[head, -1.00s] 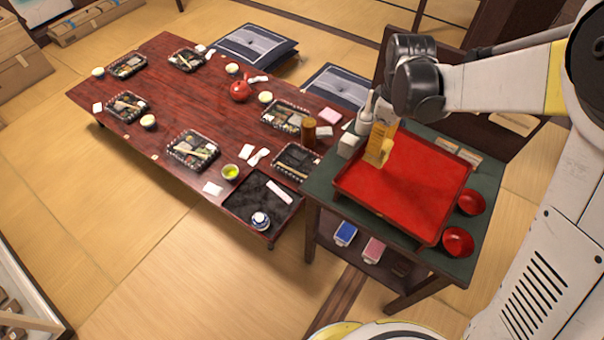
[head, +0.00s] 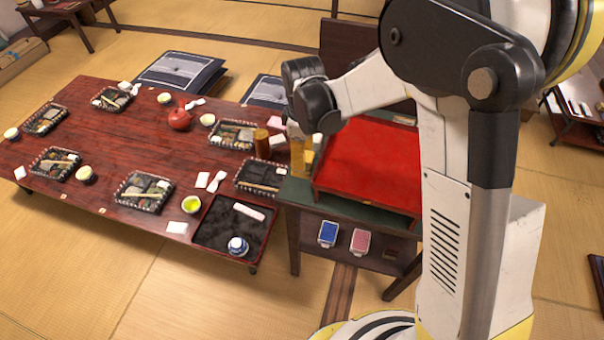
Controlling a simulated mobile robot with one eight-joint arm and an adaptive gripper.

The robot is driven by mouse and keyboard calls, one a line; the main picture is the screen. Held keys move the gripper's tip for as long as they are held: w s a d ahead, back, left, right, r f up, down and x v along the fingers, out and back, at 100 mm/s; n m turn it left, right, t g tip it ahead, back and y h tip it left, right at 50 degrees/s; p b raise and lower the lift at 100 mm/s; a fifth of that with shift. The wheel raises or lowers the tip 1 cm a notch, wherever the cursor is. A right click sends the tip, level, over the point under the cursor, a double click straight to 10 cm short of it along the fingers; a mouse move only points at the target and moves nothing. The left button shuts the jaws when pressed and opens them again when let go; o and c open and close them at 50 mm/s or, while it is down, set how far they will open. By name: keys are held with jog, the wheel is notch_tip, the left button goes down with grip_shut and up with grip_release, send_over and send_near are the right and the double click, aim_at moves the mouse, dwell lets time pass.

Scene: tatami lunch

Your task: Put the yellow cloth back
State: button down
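A yellow-orange piece (head: 297,152) shows just below my arm's dark wrist, at the left edge of the red tray (head: 365,160). It may be the yellow cloth, but it is small and partly covered, so I cannot tell for sure. My gripper hangs under the wrist at this spot. Its fingers are not clear, and I cannot tell whether they are open or shut on the yellow piece. The tray's red surface looks bare where it shows; my arm covers its right part.
The tray stands on a small green-topped side table (head: 294,190). Blue and pink card packs (head: 327,233) lie on its lower shelf. The long low table (head: 100,205) on the left holds lunch boxes, cups, a red teapot (head: 179,119) and a brown cylinder (head: 262,144).

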notch_tip(320, 180, down, 5)
jog(key=shift+f+b, duration=0.1)
jog(key=shift+b, duration=0.8)
jog(key=c, duration=1)
grip_release()
notch_tip(320, 180, up, 12)
jog(key=p, duration=0.4)
jog(key=shift+r+p, duration=0.25)
jog(key=shift+p, duration=0.1)
